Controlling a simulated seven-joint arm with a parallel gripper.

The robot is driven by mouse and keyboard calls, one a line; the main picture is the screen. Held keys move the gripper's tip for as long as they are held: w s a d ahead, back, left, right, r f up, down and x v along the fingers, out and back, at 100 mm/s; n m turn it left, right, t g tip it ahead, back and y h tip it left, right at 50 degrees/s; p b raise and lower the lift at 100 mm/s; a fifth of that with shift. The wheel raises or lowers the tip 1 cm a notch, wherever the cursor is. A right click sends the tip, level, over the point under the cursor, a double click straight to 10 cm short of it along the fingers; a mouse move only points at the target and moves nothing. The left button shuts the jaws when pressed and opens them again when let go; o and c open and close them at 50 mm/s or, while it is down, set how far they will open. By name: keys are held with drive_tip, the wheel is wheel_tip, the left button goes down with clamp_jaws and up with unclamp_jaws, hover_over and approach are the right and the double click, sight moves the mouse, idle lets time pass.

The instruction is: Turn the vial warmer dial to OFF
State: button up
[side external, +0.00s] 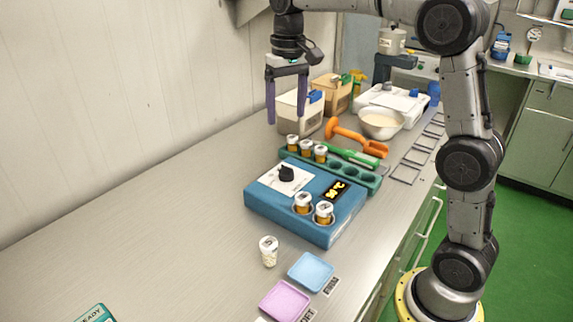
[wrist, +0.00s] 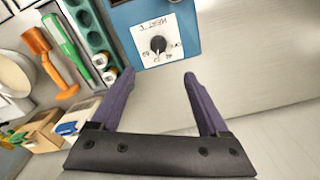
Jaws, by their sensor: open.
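The vial warmer (side external: 262,209) is a blue box on the metal bench, with a white dial plate and a lit display (side external: 335,190). Its black dial (side external: 286,173) sits on the plate; it also shows in the wrist view (wrist: 158,44), where the plate's print is too small to read surely. Two amber vials with white caps (side external: 323,212) stand in the warmer's front wells. My gripper (side external: 287,120) is open and empty, fingers pointing down, above and behind the warmer. In the wrist view the fingertips (wrist: 160,78) lie apart, on the near side of the dial, not touching it.
A green rack (side external: 368,180) with several vials stands behind the warmer. An orange tool (side external: 355,138), a green-handled tool, a bowl (side external: 381,122) and boxes (side external: 300,112) lie beyond. A white vial (side external: 268,251) and blue and pink trays (side external: 311,272) are in front. Bench left of the warmer is clear.

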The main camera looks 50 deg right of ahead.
sight(286, 167)
drive_tip(key=f, duration=1.5)
drive_tip(key=shift+w+d+f, duration=0.15)
drive_tip(key=shift+d, duration=0.05)
clamp_jaws()
